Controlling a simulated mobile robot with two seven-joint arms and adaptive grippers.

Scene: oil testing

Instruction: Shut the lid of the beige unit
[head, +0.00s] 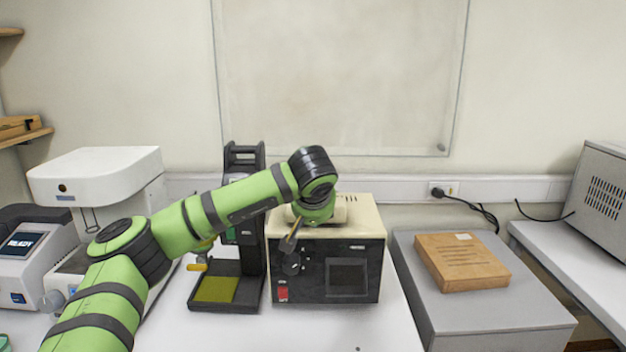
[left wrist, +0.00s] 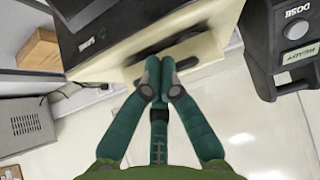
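The beige unit (head: 368,222) has a beige top and a dark front panel with a dial, a small screen and a red switch. It stands mid-table in the head view and also shows upside down in the left wrist view (left wrist: 98,68). Its lid (head: 342,208) is a raised beige part on top, partly hidden by my wrist; its exact angle is unclear. The left wrist view shows a dark opening in the top. My left gripper (left wrist: 162,76) has its fingertips together at the beige edge near that opening. Whether they touch it is unclear. My right gripper is not in view.
A black stand (head: 246,210) with a yellow-green pad is left of the unit, close to my arm. A white machine (head: 95,172) stands further left. A brown box (head: 462,262) lies on a grey cabinet (head: 490,315) at right. The table before the unit is clear.

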